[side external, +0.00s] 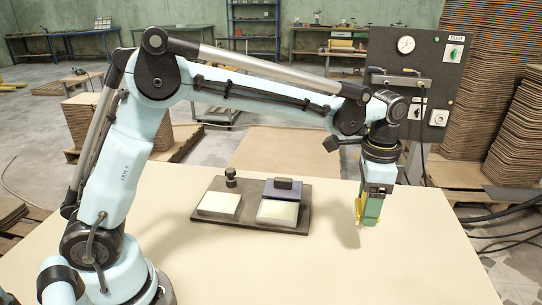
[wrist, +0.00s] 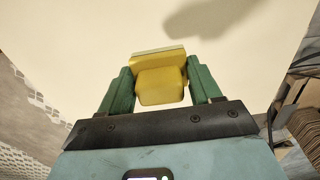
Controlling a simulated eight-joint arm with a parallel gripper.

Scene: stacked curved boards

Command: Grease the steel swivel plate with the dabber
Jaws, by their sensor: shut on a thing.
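My gripper (side external: 364,216) hangs pointing down over the right part of the table, apart from the dark base. In the wrist view, its two green fingers (wrist: 161,84) are shut on a yellow block with a wider, flat yellow end, which looks like the dabber (wrist: 160,87). On the table a dark base (side external: 246,218) carries two pale square pads, the left one (side external: 219,204) and the right one (side external: 277,212). I cannot tell which part is the steel swivel plate.
A dark knob (side external: 231,177) stands behind the left pad, and a dark block with a handle (side external: 283,188) sits at the back of the right pad. The table (side external: 330,270) is bare around the base. A panel with a gauge (side external: 406,45) stands behind my wrist.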

